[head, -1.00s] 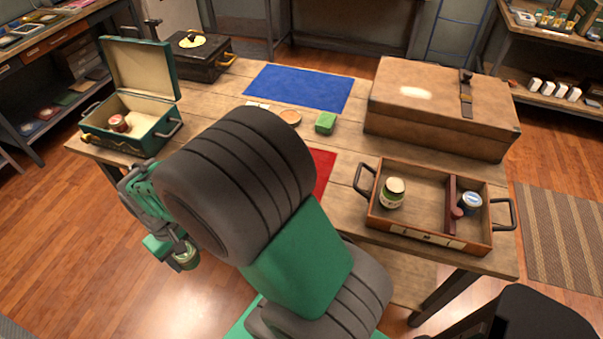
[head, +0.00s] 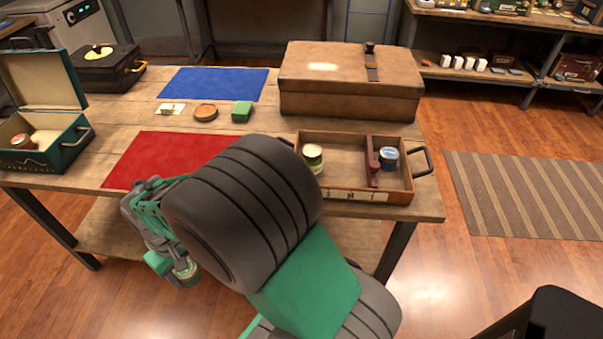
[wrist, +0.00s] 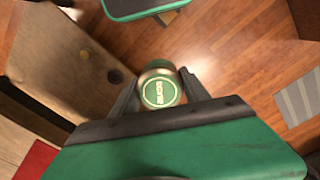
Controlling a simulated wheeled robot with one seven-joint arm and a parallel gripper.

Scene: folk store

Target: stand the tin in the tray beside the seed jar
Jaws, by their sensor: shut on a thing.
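My gripper (head: 184,274) is shut on a small tin (head: 189,277), low in front of the table. In the wrist view the tin (wrist: 159,92) shows a round green top with pale lettering, between the two fingers. The wooden tray (head: 340,192) stands at the table's right front, right of my gripper and apart from it.
A large brown case (head: 350,85) stands behind the tray. An open green case (head: 70,150) holds a red tin (head: 20,141). The tray's left compartment has bare floor.

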